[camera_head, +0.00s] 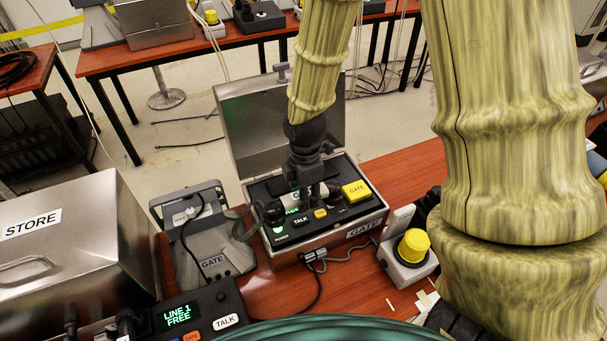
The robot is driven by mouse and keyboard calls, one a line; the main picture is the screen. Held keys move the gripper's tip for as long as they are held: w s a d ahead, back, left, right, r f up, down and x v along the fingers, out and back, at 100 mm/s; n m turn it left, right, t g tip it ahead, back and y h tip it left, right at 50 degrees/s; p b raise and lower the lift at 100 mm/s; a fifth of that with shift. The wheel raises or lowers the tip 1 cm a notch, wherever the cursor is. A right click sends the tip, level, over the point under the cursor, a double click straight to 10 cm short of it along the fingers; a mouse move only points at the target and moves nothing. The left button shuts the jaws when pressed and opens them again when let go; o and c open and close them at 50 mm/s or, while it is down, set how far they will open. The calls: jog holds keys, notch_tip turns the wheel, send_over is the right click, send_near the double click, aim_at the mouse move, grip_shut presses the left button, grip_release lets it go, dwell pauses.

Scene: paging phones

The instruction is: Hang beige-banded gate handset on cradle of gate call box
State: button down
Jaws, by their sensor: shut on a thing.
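The gate call box (331,240) is an open metal case on the red-brown table, its lid (262,122) raised behind. Its black panel has a yellow GATE button (356,190), a TALK label and a lit green power light (280,228). My gripper (308,194) points down over the panel's middle and is shut on the handset. A pale beige band (289,203) of the dark handset shows just left of the fingers.
A metal STORE case (75,250) is further left, a LINE 1 FREE unit (190,318) in front. A yellow-knobbed box (412,250) stands to the right. Loose cables lie in front of the call box.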

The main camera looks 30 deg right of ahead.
jog(key=shift+d+r+p, duration=0.1)
jog(key=shift+r+p, duration=0.15)
jog(key=shift+p, duration=0.35)
jog(key=shift+w+d+f, duration=0.1)
jog(key=shift+w+d, duration=0.05)
jog(key=shift+w, duration=0.15)
jog(key=shift+w+d+f+p, duration=0.85)
jog(key=shift+w+d+p, duration=0.25)
jog(key=shift+w, duration=1.15)
jog(key=shift+w+d+f+p, duration=0.9)
jog(key=shift+w+d+p, duration=0.25)
jog(key=shift+w, duration=1.15)
jog(key=shift+w+d+f+p, duration=0.85)
jog(key=shift+w+d+p, duration=0.25)
jog(key=shift+w, duration=1.15)
jog(key=shift+f, duration=0.15)
jog(key=c, duration=1.1)
grip_release()
jog(key=shift+o, duration=0.2)
jog(key=shift+r, duration=0.2)
notch_tip(320, 180, up, 12)
jog(key=b, duration=0.4)
